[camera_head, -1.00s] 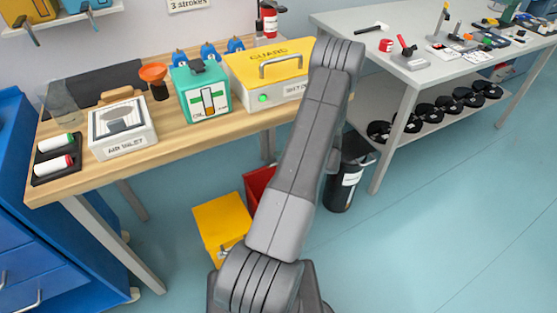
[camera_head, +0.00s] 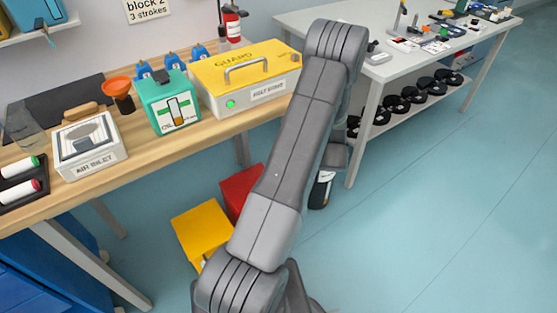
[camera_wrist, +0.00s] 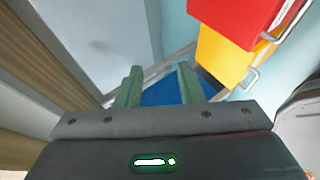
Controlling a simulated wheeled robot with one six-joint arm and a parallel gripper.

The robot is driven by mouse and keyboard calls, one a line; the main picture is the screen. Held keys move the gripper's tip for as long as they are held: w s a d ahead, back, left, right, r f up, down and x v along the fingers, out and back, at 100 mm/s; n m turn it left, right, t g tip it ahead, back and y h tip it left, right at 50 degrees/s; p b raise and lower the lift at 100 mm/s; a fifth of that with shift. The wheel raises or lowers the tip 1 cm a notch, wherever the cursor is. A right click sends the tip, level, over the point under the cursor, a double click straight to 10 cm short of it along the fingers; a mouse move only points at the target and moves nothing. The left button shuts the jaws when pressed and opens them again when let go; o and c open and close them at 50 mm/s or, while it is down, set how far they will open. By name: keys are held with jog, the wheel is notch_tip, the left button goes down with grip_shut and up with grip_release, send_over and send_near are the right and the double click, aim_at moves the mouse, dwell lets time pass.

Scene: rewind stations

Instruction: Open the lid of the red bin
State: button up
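The red bin (camera_head: 240,188) stands on the floor under the wooden bench in the head view, partly hidden behind my arm. It also shows at the top right of the wrist view (camera_wrist: 232,18), where its lid state cannot be made out. The yellow bin (camera_head: 199,232) stands beside it, with a metal handle that shows in the wrist view (camera_wrist: 222,58). My gripper (camera_wrist: 158,72) shows in the wrist view with its two green fingers apart and nothing between them. It is to the left of both bins there and touches neither. In the head view my arm hides the gripper.
The wooden bench (camera_head: 110,172) carries an air inlet box, a green oil unit and a yellow guard box (camera_head: 248,72). A blue cabinet (camera_head: 40,270) stands at the left. A black bin (camera_head: 320,190) is right of my arm. The floor at right is clear.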

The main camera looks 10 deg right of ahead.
jog(key=shift+a+f, duration=0.1)
jog(key=b+x, duration=0.1)
jog(key=x, duration=1.2)
jog(key=shift+f, duration=0.25)
